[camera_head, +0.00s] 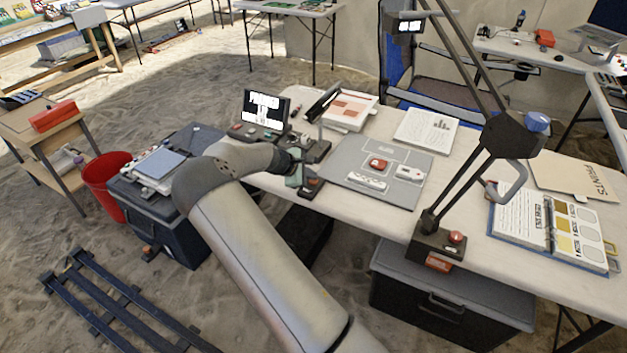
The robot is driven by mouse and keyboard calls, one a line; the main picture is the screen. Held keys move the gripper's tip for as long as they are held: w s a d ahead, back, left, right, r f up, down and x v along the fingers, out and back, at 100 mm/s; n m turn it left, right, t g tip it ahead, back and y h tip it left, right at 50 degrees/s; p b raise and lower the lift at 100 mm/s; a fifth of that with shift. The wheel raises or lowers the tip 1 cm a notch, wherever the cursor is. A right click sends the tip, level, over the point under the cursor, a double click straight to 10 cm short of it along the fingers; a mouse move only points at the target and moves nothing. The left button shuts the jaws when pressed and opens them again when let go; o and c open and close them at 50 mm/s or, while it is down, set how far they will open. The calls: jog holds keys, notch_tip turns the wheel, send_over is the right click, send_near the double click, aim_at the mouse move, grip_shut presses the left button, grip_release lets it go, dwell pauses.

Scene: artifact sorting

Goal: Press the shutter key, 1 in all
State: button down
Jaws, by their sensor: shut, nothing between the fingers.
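My gripper (311,187) is at the near left edge of the white table, beside the grey mat and in front of the screen console. It is small in view, shut and empty. The console (262,133) has a lit screen (266,107) and a row of small keys, partly hidden by my arm. A red button (456,237) is on the dark base of the jointed stand. I cannot tell which one is the shutter key.
The jointed stand (483,155) rises at the table's front right. A white block (410,172) and a white strip (367,180) lie on the mat. Printed sheets (426,128) lie behind it. An open binder (553,228) is at right. A red bin (104,186) stands at left.

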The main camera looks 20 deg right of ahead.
aim_at(310, 181)
dwell(0.4)
jog(key=shift+r+p, duration=0.45)
jog(key=shift+r, duration=0.35)
jog(key=shift+r+p, duration=1.4)
jog(key=shift+r, duration=1.2)
jog(key=shift+f, duration=0.1)
jog(key=s+a+r+m+y, duration=0.3)
jog(key=s+a, duration=0.3)
jog(key=s, duration=0.7)
jog(key=s+a+r+m+g+y, duration=0.1)
jog(key=s+a+r+m+y, duration=0.2)
jog(key=s, duration=1.1)
jog(key=s+a+r+m+y, duration=0.3)
jog(key=s+a+r+m, duration=0.2)
jog(key=s, duration=0.9)
jog(key=a+r, duration=0.2)
jog(key=a, duration=0.2)
jog(key=shift+a+r+g, duration=0.25)
jog(key=shift+a+g, duration=0.05)
jog(key=shift+a, duration=0.05)
